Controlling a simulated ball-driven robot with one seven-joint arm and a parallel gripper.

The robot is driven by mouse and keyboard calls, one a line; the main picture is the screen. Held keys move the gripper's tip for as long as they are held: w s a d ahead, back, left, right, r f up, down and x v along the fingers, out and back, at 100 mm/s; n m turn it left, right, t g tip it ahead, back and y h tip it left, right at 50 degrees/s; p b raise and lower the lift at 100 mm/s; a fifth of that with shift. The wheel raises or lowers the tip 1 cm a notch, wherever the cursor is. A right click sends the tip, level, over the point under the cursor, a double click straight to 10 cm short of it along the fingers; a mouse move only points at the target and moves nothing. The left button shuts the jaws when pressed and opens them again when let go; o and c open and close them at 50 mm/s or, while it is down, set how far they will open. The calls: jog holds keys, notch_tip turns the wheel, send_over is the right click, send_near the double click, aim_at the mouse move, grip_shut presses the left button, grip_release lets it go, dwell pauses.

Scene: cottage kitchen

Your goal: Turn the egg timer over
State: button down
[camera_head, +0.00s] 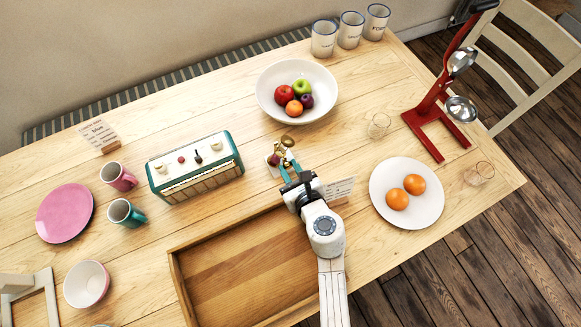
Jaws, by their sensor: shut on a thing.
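My gripper (284,160) reaches in from the lower right over the middle of the table, just above the tray's far edge. Its jaws are shut on a small brass-coloured thing, which I take to be the egg timer (287,141). The brass end sticks out past the fingertips. A dark red part (273,159) shows beside the fingers, over a small pale patch. The fingers hide much of the timer, so I cannot tell its exact tilt or whether it touches the table.
A teal radio-like box (196,167) stands left of my gripper, and a fruit bowl (262,97) behind it. A card (341,188) and a plate with two oranges (378,208) are at right. A wooden tray (176,273) lies in front. A red stand (427,110) is far right.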

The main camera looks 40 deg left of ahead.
dwell(0.3)
jog(key=c, duration=0.9)
grip_release()
jog(key=shift+d, duration=0.1)
jog(key=p+v, duration=0.1)
jog(key=v, duration=0.9)
jog(key=shift+d+r+p, duration=0.2)
jog(key=shift+d+p, duration=0.1)
jog(key=shift+p, duration=0.05)
